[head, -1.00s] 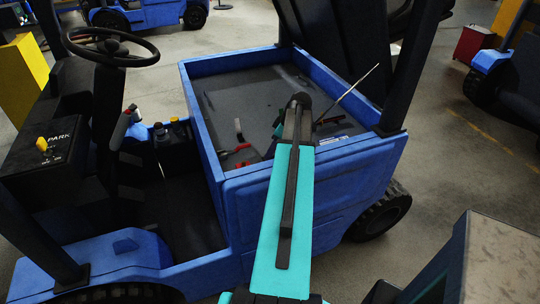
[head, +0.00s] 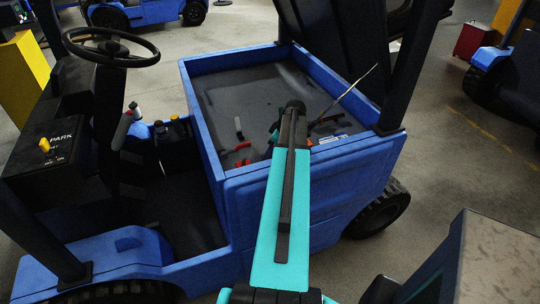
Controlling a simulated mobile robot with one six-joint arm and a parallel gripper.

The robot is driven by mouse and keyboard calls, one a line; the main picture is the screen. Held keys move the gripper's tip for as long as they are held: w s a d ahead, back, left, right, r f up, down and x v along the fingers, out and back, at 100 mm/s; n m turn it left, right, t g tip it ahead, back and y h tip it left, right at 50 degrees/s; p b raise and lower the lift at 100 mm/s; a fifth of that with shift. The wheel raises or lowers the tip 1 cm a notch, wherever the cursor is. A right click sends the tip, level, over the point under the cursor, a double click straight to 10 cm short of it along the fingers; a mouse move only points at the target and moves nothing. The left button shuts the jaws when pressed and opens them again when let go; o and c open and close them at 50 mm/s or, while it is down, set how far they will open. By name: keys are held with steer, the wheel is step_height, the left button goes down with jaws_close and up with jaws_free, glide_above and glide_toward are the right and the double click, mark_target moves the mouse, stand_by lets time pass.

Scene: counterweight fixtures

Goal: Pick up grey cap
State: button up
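A small grey cap (head: 160,127) appears on top of a dark container in the blue vehicle's side compartment, left of the open bay. It is small and I cannot make out its details. A yellow cap (head: 174,118) is just right of it. My teal arm reaches up over the bay's near wall. My gripper is at its far end, mostly hidden behind the black wrist, well right of the grey cap. Its fingers are not clear, and neither is whether it holds anything.
The blue bay wall (head: 205,135) stands between the compartment and my arm. Red-handled tools (head: 238,147) and a thin rod (head: 352,88) lie in the bay. A steering wheel (head: 110,46) and dark console (head: 45,150) are at left.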

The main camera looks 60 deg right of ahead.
steer(key=shift+c, duration=0.4)
steer(key=c, duration=0.7)
steer(key=shift+r+b, duration=1.6)
steer(key=shift+r, duration=3.4)
